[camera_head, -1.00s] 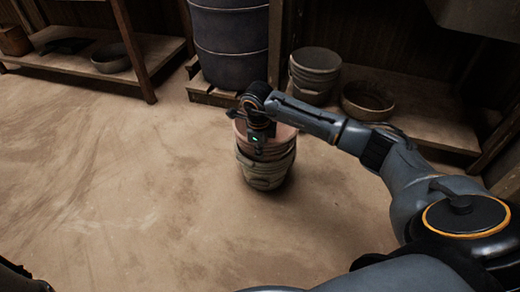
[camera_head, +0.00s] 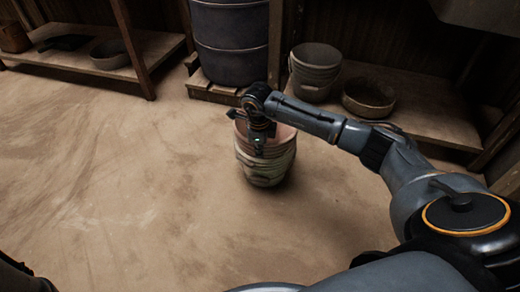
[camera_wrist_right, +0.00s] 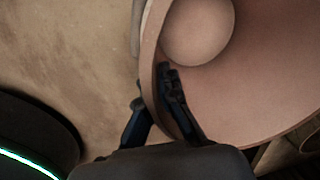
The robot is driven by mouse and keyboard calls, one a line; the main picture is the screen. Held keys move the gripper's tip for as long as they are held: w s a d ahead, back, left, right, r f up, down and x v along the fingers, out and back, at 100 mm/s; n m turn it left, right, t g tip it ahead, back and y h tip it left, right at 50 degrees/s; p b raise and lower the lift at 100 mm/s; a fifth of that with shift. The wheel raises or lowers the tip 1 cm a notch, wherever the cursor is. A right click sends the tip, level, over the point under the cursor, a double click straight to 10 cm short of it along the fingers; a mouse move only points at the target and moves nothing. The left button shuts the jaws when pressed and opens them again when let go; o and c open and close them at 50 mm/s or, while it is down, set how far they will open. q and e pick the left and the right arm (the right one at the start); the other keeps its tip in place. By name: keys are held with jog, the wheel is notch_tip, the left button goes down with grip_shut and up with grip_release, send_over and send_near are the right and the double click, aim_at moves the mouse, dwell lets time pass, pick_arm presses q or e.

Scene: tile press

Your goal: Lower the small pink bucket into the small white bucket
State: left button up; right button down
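The small pink bucket (camera_head: 283,132) is upright in the middle of the head view, its inside facing up. Its lower part is inside the small white bucket (camera_head: 264,174), a pale ribbed bucket on the floor; how deep it sits is hard to tell. My right gripper (camera_head: 258,150) is at the pink bucket's near left rim. In the right wrist view, its two dark fingers (camera_wrist_right: 155,105) straddle the wall of the pink bucket (camera_wrist_right: 245,75), one inside and one outside, and look shut on it. My left gripper is not in view.
A large dark barrel (camera_head: 230,40) stands behind on a wooden pallet. A grey bucket (camera_head: 315,70) and a shallow bowl (camera_head: 368,98) rest on a low wooden platform at the back right. A low shelf (camera_head: 120,72) is at the back left. The floor on the left is clear.

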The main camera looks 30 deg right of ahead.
jog(key=shift+f, duration=0.25)
jog(key=c, duration=1.4)
grip_release()
jog(key=shift+c, duration=0.2)
jog(key=shift+r, duration=0.1)
